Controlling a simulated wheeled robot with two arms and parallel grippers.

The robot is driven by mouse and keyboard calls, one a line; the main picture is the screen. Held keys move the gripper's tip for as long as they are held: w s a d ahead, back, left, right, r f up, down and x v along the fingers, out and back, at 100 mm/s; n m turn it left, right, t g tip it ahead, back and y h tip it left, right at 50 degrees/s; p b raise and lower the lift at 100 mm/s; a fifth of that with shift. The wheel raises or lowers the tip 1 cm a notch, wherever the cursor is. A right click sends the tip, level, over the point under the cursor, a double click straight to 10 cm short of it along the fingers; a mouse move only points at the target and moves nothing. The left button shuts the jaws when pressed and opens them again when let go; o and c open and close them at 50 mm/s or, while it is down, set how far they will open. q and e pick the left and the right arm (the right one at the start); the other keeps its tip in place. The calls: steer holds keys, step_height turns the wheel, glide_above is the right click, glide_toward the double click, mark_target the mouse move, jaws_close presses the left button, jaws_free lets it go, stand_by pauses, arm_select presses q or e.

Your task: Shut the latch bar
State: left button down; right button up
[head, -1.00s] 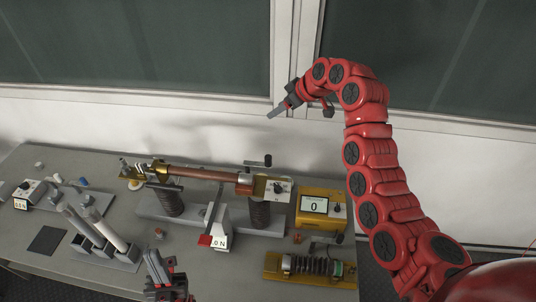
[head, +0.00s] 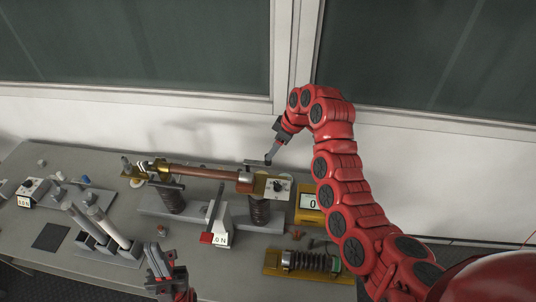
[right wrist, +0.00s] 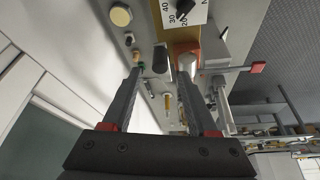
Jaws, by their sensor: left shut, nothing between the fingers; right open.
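A dark bar with an upright knob (head: 255,162), which I take to be the latch bar, is at the right end of the fuse fixture. A copper-brown tube (head: 205,172) lies across the fixture. My right gripper (head: 271,156) is open at the bar's knob end, pointing down. In the right wrist view, a dark rounded knob (right wrist: 160,58) shows between the open fingers; whether they touch it is unclear. My left gripper (head: 156,247) is shut and empty at the front of the table, away from the fixture.
A red-tipped lever (head: 207,238) stands before the fixture beside a white force display (head: 222,239). A yellow meter (head: 309,201) is partly hidden by my right arm. A coil on a yellow base (head: 310,262) lies front right. Grey-white tubes (head: 100,222) stand in a rack at left.

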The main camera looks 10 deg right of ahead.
steer(key=p+x, duration=0.1)
steer(key=x, duration=0.3)
steer(key=shift+w+a+f+p, duration=0.15)
steer(key=shift+a+f+p, duration=0.15)
steer(key=shift+p, duration=0.1)
steer(key=shift+f, duration=0.5)
steer(key=shift+w, duration=0.1)
jaws_close()
stand_by(0.6)
